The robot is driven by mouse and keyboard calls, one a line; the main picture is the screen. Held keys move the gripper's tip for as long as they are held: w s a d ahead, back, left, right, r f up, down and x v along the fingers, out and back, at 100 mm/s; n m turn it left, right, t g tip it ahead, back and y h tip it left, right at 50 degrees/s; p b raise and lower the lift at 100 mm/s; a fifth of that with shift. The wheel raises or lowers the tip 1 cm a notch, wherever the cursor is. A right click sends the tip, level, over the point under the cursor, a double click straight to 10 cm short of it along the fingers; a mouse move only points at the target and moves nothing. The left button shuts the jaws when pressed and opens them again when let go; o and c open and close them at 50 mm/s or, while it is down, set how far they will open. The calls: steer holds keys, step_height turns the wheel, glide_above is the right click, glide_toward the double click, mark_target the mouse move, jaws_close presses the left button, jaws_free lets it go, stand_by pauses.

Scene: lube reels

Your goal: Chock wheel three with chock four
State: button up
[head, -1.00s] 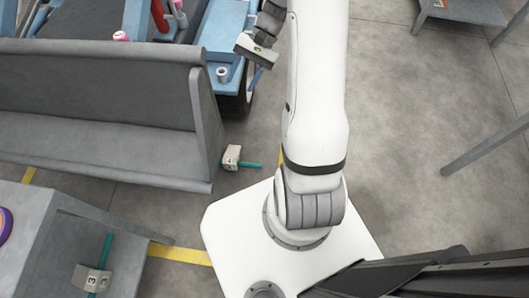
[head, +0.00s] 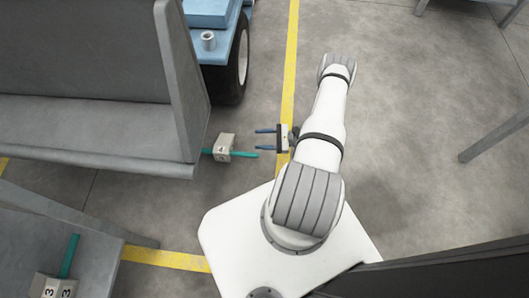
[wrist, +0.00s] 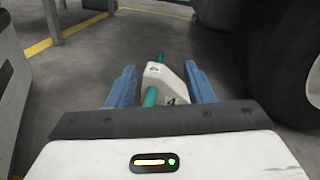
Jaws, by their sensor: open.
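Chock four (head: 224,147) is a pale grey block marked 4 with a teal bar through it. It lies on the floor by the end of the grey bench. My gripper (head: 265,139) is open and low, just right of the chock, its blue fingers pointing at it. In the wrist view the chock (wrist: 165,85) sits ahead between the two open fingers (wrist: 162,85), not gripped, with the teal bar running toward me. A dark wheel (head: 238,65) under the blue cart stands beyond the chock; it also fills the right of the wrist view (wrist: 285,60). I cannot read a wheel number.
The grey bench (head: 95,135) stands close left of the chock. The blue cart (head: 215,45) is at the top. Floor to the right is mostly clear.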

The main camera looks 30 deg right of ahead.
steer(key=shift+m+t+h, duration=0.3)
steer(key=shift+m+t, duration=0.5)
steer(key=shift+t, duration=0.1)
steer(key=f, duration=0.1)
steer(key=s+f, duration=0.1)
steer(key=f, duration=0.2)
steer(key=shift+s+a+f+b, duration=0.2)
steer(key=shift+s+f+b, duration=0.05)
steer(key=shift+f+b, duration=0.15)
